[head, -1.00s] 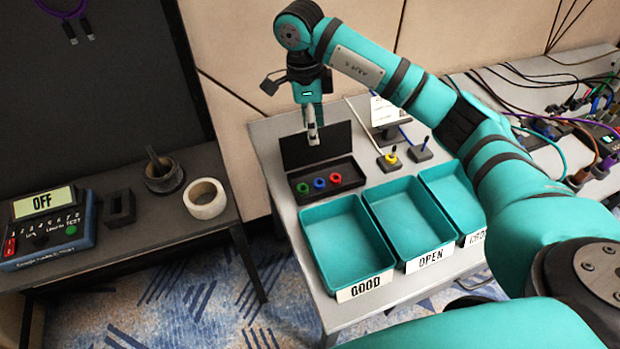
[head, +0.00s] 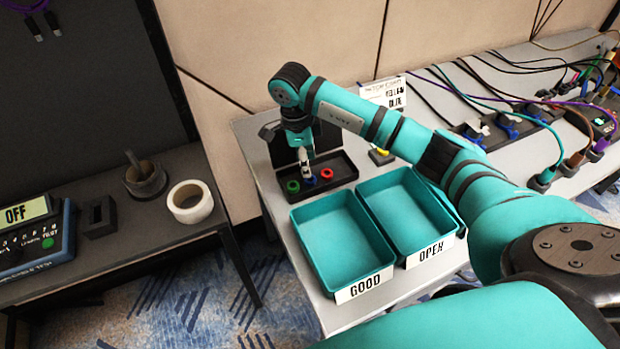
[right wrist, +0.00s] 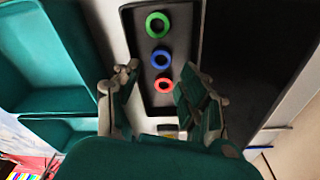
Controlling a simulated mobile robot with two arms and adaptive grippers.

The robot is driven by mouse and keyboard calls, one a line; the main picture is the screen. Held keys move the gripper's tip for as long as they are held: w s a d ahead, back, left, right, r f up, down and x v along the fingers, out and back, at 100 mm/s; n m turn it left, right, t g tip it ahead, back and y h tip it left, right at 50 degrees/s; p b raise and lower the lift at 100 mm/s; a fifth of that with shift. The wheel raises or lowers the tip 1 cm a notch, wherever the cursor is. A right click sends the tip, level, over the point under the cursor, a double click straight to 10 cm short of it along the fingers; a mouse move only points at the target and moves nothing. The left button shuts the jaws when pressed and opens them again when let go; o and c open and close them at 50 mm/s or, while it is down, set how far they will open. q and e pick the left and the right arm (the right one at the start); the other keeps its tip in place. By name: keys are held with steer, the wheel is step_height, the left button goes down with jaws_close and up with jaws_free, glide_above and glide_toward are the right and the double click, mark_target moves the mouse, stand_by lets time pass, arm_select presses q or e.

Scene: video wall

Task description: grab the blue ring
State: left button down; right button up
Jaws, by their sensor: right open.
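The blue ring (head: 310,180) lies in a black tray (head: 340,164) between a green ring (head: 293,186) and a red ring (head: 326,174). In the right wrist view the blue ring (right wrist: 161,60) is in the middle of the row, with the green ring (right wrist: 157,25) above it and the red ring (right wrist: 164,85) below. My right gripper (head: 306,176) points down just over the blue ring in the head view. My left gripper is not in view.
Teal bins labelled GOOD (head: 340,240) and OPEN (head: 405,210) stand in front of the tray. The tray's raised black lid is behind the gripper. A cable rack is at the right.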

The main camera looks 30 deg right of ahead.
steer(key=shift+s+d+f+p, duration=0.1)
steer(key=shift+d+f+p, duration=0.1)
steer(key=shift+f, duration=0.8)
steer(key=shift+w+d+f+p, duration=0.1)
steer(key=shift+f+p, duration=0.05)
steer(key=shift+f, duration=0.9)
steer(key=shift+s+d+f+p, duration=0.1)
steer(key=shift+d+f+p, duration=0.1)
steer(key=shift+f, duration=0.8)
steer(key=shift+a, duration=0.1)
steer(key=shift+c, duration=0.3)
steer(key=c, duration=0.4)
